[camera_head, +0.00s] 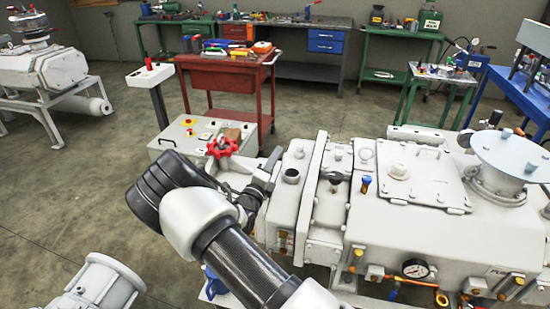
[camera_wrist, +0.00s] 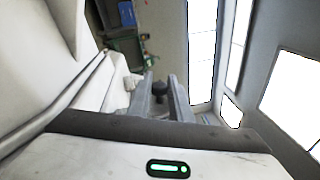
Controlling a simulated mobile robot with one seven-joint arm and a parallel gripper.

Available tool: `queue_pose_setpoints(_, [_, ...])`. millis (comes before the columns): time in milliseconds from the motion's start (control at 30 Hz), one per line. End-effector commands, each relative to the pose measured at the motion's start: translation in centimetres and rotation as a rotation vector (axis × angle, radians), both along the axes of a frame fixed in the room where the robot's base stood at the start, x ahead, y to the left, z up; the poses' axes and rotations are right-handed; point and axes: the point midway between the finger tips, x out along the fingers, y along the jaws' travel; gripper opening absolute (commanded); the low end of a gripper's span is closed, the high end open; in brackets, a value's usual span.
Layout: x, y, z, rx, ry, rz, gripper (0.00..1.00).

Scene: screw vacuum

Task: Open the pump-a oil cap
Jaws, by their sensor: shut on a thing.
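The large white pump (camera_head: 430,225) fills the right of the head view. On its left end stands a short neck with a dark round top (camera_head: 291,176); I cannot tell if that is a cap or an open hole. A black knob (camera_head: 336,181) stands to its right. My gripper (camera_head: 271,165) is just left of the dark-topped neck, partly hidden by my wrist. In the wrist view my gripper (camera_wrist: 160,84) has its two grey fingers close together on a small dark round cap (camera_wrist: 160,87). The head view does not show this cap clearly.
A red handwheel (camera_head: 222,145) lies just left of my gripper, near a grey control box (camera_head: 185,137). A red cart (camera_head: 228,78) with tools stands behind. A lidded plate and a pressure gauge (camera_head: 415,268) are on the pump. Open floor lies at left.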

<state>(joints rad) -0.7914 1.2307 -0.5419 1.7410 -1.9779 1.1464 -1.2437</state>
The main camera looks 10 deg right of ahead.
Motion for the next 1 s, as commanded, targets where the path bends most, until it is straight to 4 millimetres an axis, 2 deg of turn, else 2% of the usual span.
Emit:
queue_pose_setpoints(100, [-0.1, 0.0, -0.3, 0.002, 0.006, 0.0, 0.0])
queue_pose_setpoints(133, [-0.1, 0.0, -0.3, 0.002, 0.006, 0.0, 0.22])
queue_pose_setpoints(200, [-0.1, 0.0, -0.3, 0.002, 0.005, 0.0, 0.34])
queue_pose_setpoints(233, [-0.1, 0.0, -0.3, 0.003, 0.005, 0.0, 0.37])
queue_pose_setpoints(533, [-0.1, 0.1, -0.1, 0.002, 0.002, 0.0, 0.37])
queue_pose_setpoints(667, [-1.1, 0.7, -0.2, 0.002, 0.004, 0.0, 0.37])
queue_pose_setpoints(767, [-2.6, 1.6, -0.4, 0.0, 0.003, 0.003, 0.37])
queue_pose_setpoints(1000, [-7.7, 4.5, -1.1, 0.001, 0.004, 0.003, 0.37])
